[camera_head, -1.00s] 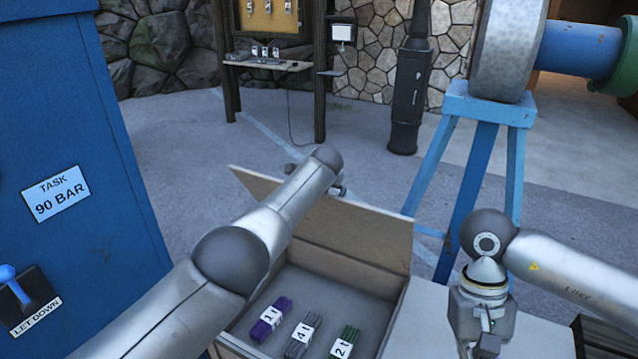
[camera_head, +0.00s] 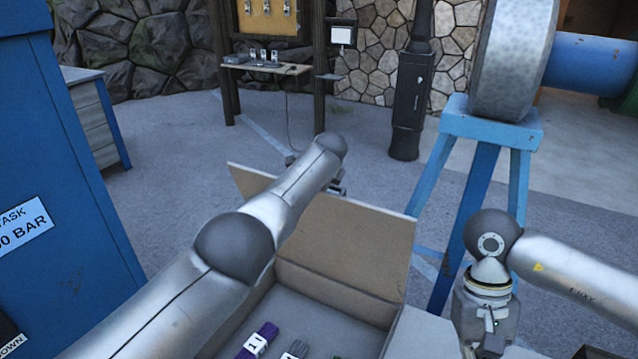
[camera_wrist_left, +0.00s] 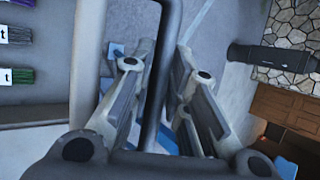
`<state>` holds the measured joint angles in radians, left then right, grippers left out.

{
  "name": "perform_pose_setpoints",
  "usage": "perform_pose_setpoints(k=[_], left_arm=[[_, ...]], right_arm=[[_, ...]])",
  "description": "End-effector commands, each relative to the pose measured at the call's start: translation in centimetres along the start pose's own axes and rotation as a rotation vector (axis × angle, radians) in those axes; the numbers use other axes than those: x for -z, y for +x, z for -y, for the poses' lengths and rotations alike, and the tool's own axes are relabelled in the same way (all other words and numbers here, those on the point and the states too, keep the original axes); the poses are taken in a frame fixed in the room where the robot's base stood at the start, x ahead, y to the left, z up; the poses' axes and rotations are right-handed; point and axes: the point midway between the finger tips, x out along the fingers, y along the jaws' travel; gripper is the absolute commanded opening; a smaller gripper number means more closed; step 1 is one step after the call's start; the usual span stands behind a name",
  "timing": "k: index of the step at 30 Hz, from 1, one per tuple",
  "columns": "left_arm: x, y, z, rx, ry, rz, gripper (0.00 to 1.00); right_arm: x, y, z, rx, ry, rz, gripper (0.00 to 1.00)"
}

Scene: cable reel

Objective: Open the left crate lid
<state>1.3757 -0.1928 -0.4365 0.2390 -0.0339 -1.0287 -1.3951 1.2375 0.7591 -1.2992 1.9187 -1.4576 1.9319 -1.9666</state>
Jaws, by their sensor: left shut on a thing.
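The tan crate lid (camera_head: 345,245) stands raised at the far side of the open crate (camera_head: 335,295). My left arm reaches over the lid. My left gripper (camera_head: 338,187) is mostly hidden behind the arm and the lid's top edge. In the left wrist view my left gripper (camera_wrist_left: 160,70) is shut on a dark bar-shaped handle (camera_wrist_left: 165,25) that runs between its fingers. The tan edge beside it (camera_wrist_left: 90,45) also shows there. My right gripper (camera_head: 487,340) points down to the right of the crate; its fingertips are unclear at the bottom edge.
Inside the crate lie a purple bundle (camera_head: 268,334), a grey bundle (camera_head: 298,348) and a green one cut off below. A blue cabinet (camera_head: 60,150) stands at left. A blue stand (camera_head: 480,170) with a large reel (camera_head: 512,60) stands at right. Open floor lies behind the lid.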

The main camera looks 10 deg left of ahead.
Motion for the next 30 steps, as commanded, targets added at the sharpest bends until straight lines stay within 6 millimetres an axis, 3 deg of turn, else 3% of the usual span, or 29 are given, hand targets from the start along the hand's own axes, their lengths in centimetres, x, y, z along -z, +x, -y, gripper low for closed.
perform_pose_setpoints(k=[5, 6, 10, 22, 30], left_arm=[[0.0, -0.2, 0.7, 0.025, 0.013, 0.005, 0.0], [0.0, -0.2, 0.7, 0.025, 0.013, 0.004, 0.21], [0.0, -0.2, 0.6, 0.022, 0.01, 0.003, 0.35], [0.0, -0.2, 0.4, 0.014, 0.005, 0.0, 0.35], [0.1, -1.3, 0.6, 0.016, 0.004, -0.001, 0.35]], right_arm=[[0.0, 0.0, 0.0, 0.0, 0.0, 0.0, 0.0], [0.0, 0.0, 0.0, 0.0, 0.0, 0.0, 0.0], [0.0, 0.0, 0.0, 0.0, 0.0, 0.0, 0.0], [0.0, 0.0, 0.0, 0.0, 0.0, 0.0, 0.0], [0.0, 0.0, 0.0, 0.0, 0.0, 0.0, 0.0]])
